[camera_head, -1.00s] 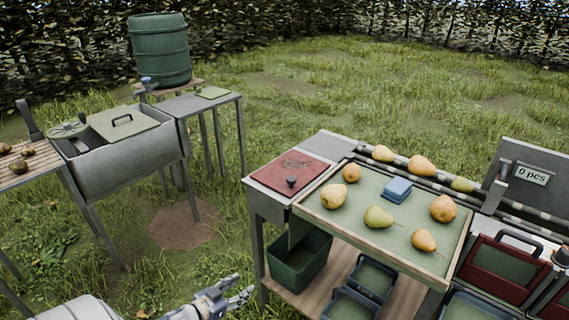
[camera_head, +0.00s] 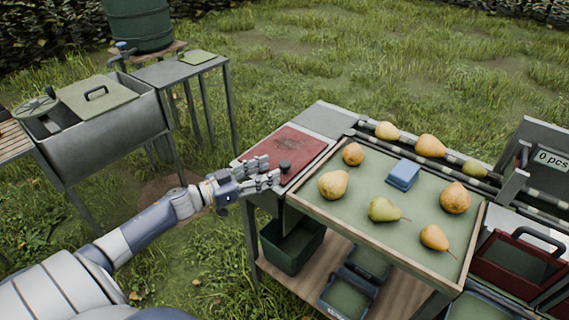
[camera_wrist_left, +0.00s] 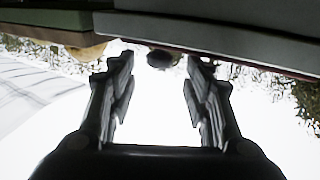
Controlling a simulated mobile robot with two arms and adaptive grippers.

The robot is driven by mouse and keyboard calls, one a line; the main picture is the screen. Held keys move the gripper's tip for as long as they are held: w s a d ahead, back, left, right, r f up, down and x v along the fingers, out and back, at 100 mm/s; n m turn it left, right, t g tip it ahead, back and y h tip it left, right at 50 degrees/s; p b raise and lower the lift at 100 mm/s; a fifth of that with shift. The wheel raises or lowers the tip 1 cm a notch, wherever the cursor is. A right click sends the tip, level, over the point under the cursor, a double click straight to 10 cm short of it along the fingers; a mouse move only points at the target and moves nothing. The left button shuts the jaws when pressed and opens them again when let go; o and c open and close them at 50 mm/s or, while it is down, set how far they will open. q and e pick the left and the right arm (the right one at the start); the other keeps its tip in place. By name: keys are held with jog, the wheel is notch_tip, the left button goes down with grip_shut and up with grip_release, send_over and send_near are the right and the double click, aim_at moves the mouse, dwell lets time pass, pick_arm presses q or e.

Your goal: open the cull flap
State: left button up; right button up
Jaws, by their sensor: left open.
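The cull flap is a red, scuffed lid (camera_head: 305,146) lying closed at the left end of the sorting bench, with a dark round knob (camera_head: 285,166) near its front edge. My left gripper (camera_head: 272,174) is open at the flap's front left, its fingers pointing at the knob. In the left wrist view the knob (camera_wrist_left: 160,59) shows between the two open fingertips (camera_wrist_left: 160,72), apart from both. The gripper holds nothing. My right gripper is in neither view.
A wooden-rimmed tray (camera_head: 375,256) with several pears and a blue box (camera_head: 403,174) adjoins the flap on the right. A green bin (camera_head: 289,247) stands below the flap. A metal sink (camera_head: 100,140) stands at left, with grass between.

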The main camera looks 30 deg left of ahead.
aim_at(285, 163)
pick_arm(q)
jog(key=x, duration=0.5)
jog(key=shift+r, duration=0.1)
jog(key=shift+w+d, duration=0.25)
jog(key=shift+w, duration=0.3)
jog(key=shift+w+d, duration=0.1)
jog(key=shift+d, duration=0.05)
grip_shut()
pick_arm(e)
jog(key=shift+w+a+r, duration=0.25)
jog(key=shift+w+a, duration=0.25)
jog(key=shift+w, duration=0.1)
